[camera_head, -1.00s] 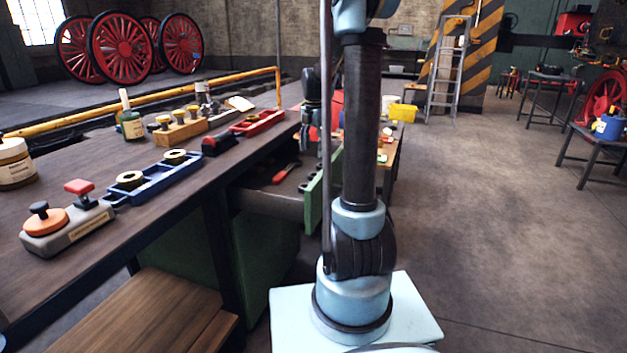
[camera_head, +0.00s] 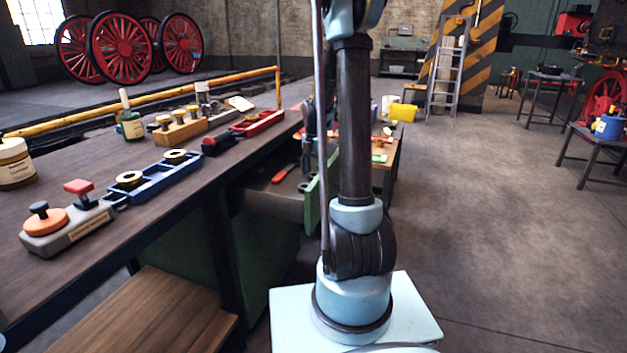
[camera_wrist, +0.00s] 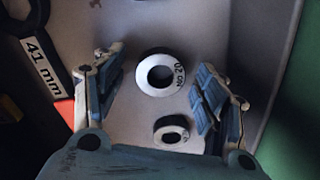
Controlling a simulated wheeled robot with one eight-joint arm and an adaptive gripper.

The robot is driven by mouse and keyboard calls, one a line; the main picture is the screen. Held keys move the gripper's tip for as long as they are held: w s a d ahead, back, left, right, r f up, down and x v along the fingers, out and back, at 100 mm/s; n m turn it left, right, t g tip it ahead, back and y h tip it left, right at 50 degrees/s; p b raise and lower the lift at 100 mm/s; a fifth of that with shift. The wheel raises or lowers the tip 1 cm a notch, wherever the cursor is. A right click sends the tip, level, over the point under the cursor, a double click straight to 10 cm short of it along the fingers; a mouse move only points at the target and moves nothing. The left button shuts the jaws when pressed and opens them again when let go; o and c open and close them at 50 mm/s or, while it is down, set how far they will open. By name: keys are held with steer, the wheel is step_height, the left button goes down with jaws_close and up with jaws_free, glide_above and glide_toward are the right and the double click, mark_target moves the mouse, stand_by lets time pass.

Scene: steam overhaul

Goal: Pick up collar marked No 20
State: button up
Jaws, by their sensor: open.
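The collar marked No 20 (camera_wrist: 160,75) is a white-faced ring with a dark hole, lying in a grey drawer in the wrist view. Its label reads "No 20" on its right side. My gripper (camera_wrist: 164,85) is open, with one finger on each side of the collar and a gap around it. I cannot tell how far above the collar the fingers are. In the head view my gripper is largely hidden behind my arm over the open drawer.
A smaller ring (camera_wrist: 172,132) lies just below the collar, also between the fingers. A spanner marked 41 mm (camera_wrist: 42,66) lies at the left. The green drawer front (camera_wrist: 299,100) rises at the right. The workbench (camera_head: 150,225) stands beside the drawer.

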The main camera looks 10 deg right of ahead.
steer(key=shift+f, duration=0.15)
steer(key=c, duration=1.3)
steer(key=shift+c, duration=0.2)
